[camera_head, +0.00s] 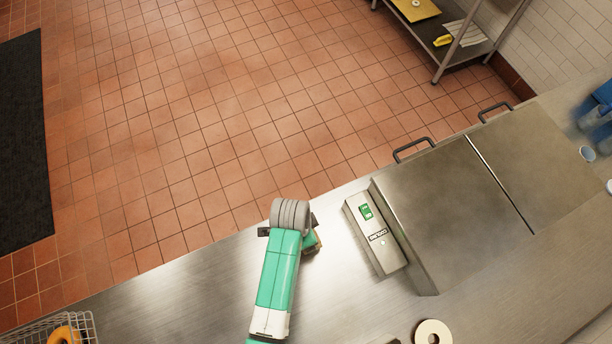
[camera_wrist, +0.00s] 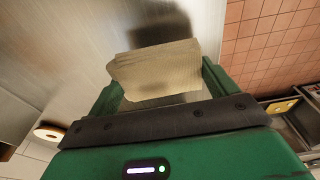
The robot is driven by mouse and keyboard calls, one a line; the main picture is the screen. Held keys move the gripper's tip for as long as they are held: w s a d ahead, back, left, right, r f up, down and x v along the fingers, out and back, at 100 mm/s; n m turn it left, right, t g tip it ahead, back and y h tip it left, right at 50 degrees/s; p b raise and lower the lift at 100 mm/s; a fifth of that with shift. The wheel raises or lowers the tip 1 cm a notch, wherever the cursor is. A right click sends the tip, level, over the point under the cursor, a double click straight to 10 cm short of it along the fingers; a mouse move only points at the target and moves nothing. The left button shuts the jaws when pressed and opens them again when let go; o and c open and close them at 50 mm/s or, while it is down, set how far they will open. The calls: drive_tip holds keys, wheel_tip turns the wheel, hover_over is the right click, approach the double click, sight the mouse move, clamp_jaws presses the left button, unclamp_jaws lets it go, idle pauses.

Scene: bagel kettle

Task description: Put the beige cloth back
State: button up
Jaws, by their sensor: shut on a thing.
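The beige cloth (camera_wrist: 155,66) is folded into a flat pad and sits between the two green fingers of my gripper (camera_wrist: 160,82) in the wrist view. My gripper is shut on it. A dark shadow lies on the steel counter (camera_wrist: 70,50) beyond the cloth, and the cloth seems to be held above the counter. In the head view my gripper (camera_head: 309,236) is over the counter near its floor-side edge, left of the control box. Only a small tan bit of the cloth shows there, mostly hidden by my wrist.
A grey control box (camera_head: 375,235) with a green switch stands right of my gripper, beside the steel-lidded kettle (camera_head: 450,205). A wire basket (camera_head: 50,330) with a bagel is at bottom left. A pale ring (camera_head: 433,333) lies at the bottom. A shelf rack (camera_head: 450,40) stands across the floor.

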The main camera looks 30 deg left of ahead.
drive_tip(key=shift+w+f, duration=0.25)
drive_tip(key=shift+f, duration=0.65)
drive_tip(key=shift+w+f, duration=0.2)
drive_tip(key=shift+f, duration=0.7)
drive_tip(key=shift+f, duration=0.2)
drive_tip(key=o, duration=0.9)
drive_tip(key=shift+c, duration=0.2)
drive_tip(key=r, duration=0.4)
drive_tip(key=s+r, duration=0.1)
drive_tip(key=r, duration=0.3)
drive_tip(key=a+r+p, duration=0.1)
drive_tip(key=r, duration=0.3)
drive_tip(key=shift+s+r, duration=0.15)
drive_tip(key=shift+s, duration=0.1)
